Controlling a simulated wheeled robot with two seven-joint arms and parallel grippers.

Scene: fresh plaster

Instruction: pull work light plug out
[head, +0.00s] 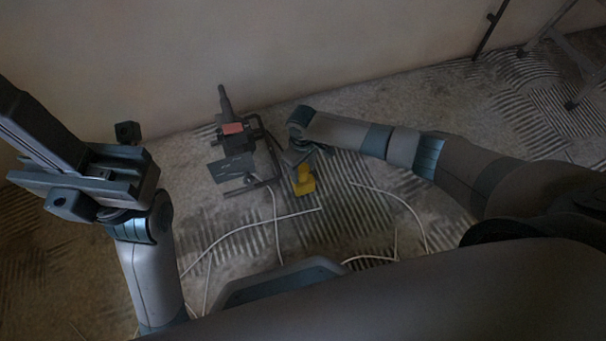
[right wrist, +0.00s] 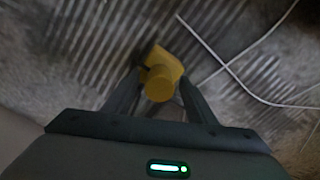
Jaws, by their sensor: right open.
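A small yellow block-shaped piece (head: 304,182), which looks like the plug or its connector, lies low near the floor by the dark stand. In the right wrist view this yellow piece (right wrist: 160,76) has a round end towards me and sits between the finger ends. My right gripper (right wrist: 158,84) is open around it; whether a finger touches it I cannot tell. In the head view my right gripper (head: 300,160) reaches down just above it, partly hidden by its wrist. My left gripper (head: 40,130) is raised at the left, away from the plug; its jaw gap is not clear.
A dark stand-like device with a reddish block (head: 233,128), possibly the work light, stands near the wall (head: 330,50). White cables (head: 405,205) run loosely over the ridged floor (head: 350,190). Dark metal legs (head: 555,40) stand at the upper right.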

